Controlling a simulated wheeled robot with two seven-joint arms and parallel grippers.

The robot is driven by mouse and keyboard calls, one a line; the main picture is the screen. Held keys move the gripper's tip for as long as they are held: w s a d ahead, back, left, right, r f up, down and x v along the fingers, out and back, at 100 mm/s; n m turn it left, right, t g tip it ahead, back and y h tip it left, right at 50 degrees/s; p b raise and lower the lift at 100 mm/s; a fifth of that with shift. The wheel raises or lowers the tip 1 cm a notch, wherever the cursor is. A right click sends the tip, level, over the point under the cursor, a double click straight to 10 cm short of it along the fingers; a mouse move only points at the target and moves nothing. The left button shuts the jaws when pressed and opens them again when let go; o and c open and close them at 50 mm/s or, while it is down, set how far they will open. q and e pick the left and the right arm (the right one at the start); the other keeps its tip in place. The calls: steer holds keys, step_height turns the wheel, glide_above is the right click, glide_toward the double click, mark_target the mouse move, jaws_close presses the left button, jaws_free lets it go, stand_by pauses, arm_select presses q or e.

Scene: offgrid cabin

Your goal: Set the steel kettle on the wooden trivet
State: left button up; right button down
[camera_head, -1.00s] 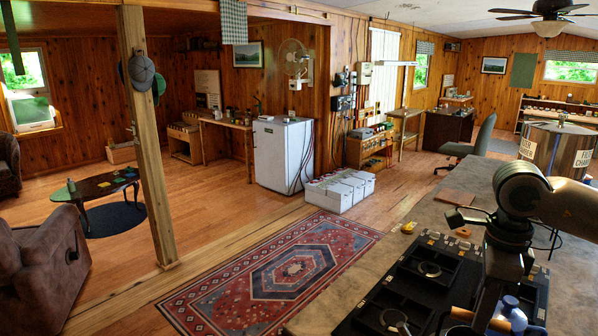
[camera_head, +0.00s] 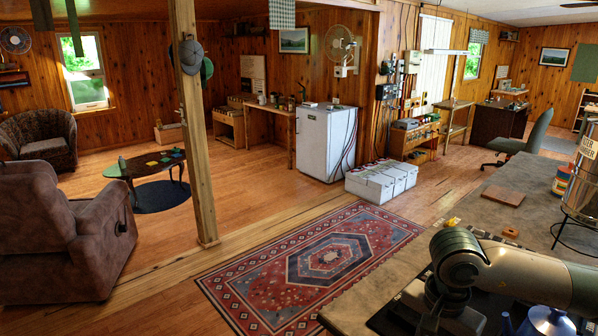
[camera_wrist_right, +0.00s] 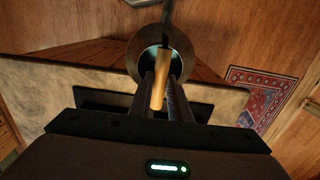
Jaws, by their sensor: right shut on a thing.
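In the right wrist view, my right gripper (camera_wrist_right: 161,92) is shut on the light wooden handle (camera_wrist_right: 158,82) of the steel kettle (camera_wrist_right: 147,45). The kettle's round, dark, shiny body shows beyond the fingers. Whether its base touches anything is hidden. In the head view a shiny bluish rounded thing (camera_head: 546,321) at the bottom edge may be part of the kettle; my right arm covers much of that area. A flat square wooden piece (camera_head: 503,195), which looks like the trivet, lies bare on the counter farther back. My left gripper is not in view.
A dark tray (camera_head: 385,318) lies partly hidden near my arm. A patterned rug (camera_head: 315,262) covers the floor beyond.

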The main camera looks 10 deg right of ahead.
steer(key=shift+w+a+n, duration=1.8)
steer(key=shift+a+n, duration=4.4)
steer(key=shift+a, duration=0.2)
arm_select(q)
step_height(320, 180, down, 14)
steer(key=b, duration=1.3)
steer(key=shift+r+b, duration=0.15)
steer(key=shift+b, duration=0.2)
arm_select(e)
step_height(320, 180, down, 14)
steer(key=shift+f, duration=0.25)
steer(key=shift+d, duration=0.1)
steer(key=s+f, duration=0.4)
steer(key=f, duration=1.1)
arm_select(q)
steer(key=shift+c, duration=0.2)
